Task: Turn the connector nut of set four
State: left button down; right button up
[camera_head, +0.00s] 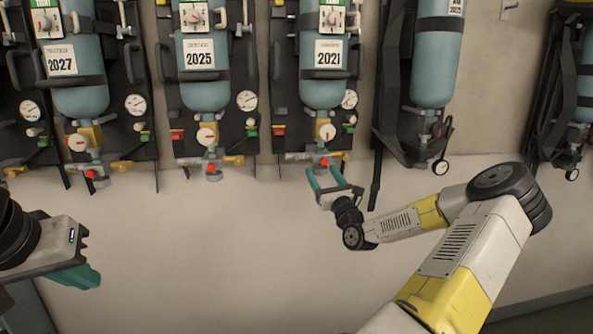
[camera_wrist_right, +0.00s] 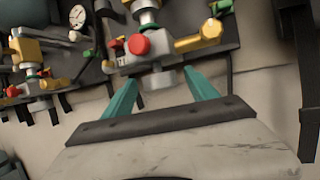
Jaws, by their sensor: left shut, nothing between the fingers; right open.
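The set labelled 2021 (camera_head: 329,54) hangs on the wall at upper middle of the head view; no set number is readable. In the right wrist view its valve block has a red knob (camera_wrist_right: 138,44) and a yellow fitting (camera_wrist_right: 200,38), with a grey round connector nut (camera_wrist_right: 160,80) below. My right gripper (camera_head: 324,174) is open just under this valve. Its teal fingers stand either side of the nut in the wrist view; I cannot tell whether they touch it. My left gripper (camera_head: 92,279) is shut and empty at lower left, away from the sets.
Similar sets labelled 2025 (camera_head: 199,54) and 2027 (camera_head: 61,60) hang to the left. The wall below the sets (camera_head: 200,250) is bare.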

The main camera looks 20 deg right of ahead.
jog(key=shift+x, duration=1.1)
jog(key=shift+c, duration=0.2)
jog(key=c, duration=1.3)
jog(key=shift+m+h, duration=0.4)
jog(key=shift+h, duration=0.4)
